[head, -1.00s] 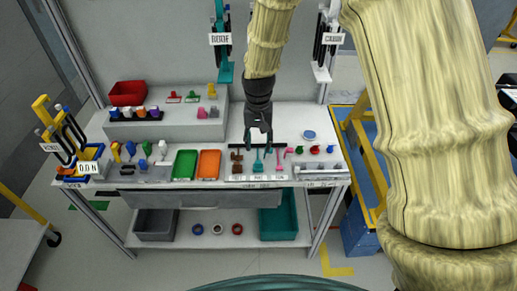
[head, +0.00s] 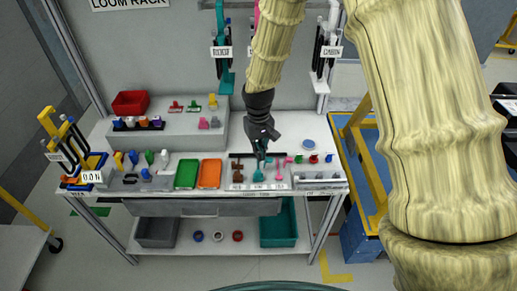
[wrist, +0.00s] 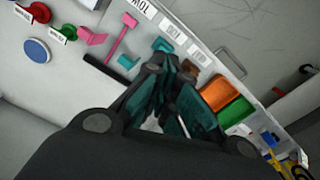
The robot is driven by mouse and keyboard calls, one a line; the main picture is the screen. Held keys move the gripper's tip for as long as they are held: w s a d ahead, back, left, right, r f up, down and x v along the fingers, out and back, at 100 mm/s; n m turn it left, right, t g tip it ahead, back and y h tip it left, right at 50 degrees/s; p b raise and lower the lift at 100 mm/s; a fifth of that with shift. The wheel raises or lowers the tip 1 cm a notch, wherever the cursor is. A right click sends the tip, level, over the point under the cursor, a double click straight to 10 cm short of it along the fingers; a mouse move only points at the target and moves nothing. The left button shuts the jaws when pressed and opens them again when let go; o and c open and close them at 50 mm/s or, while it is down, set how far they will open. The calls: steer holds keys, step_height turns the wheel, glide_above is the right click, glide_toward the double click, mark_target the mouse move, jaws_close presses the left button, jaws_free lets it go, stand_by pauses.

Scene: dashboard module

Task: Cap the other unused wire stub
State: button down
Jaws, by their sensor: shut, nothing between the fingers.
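My gripper (head: 262,152) is shut and empty, pointing down over the labelled tray (head: 240,181) at the right of the bench. In the wrist view its fingertips (wrist: 158,65) are together beside a teal piece (wrist: 163,46). I cannot tell whether they touch it. Labelled wire bundles hang at the back, one with a teal holder (head: 226,78) and one with a white holder (head: 321,66). I cannot make out which wire end is an unused stub.
Green (head: 187,174) and orange (head: 210,173) trays lie left of the labelled tray. Small red (head: 313,159) and green (head: 300,159) pieces and a blue disc (head: 308,145) lie to the right. A grey step (head: 165,135) carries a red bin (head: 130,103).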

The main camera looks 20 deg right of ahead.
mark_target(258, 171)
steer(key=n+p, duration=0.1)
steer(key=n, duration=0.1)
steer(key=f+n+p, duration=0.1)
steer(key=n, duration=0.2)
steer(key=shift+s+a, duration=0.1)
steer(key=shift+a, duration=0.05)
steer(key=shift+f+n, duration=0.25)
steer(key=shift+n, duration=0.35)
steer(key=shift+f+b, duration=2.15)
steer(key=shift+f, duration=0.8)
steer(key=shift+f, duration=0.35)
steer(key=shift+r, duration=0.1)
steer(key=shift+r+p, duration=1.25)
steer(key=shift+r, duration=0.25)
step_height(258, 171, up, 12)
steer(key=shift+f, duration=0.15)
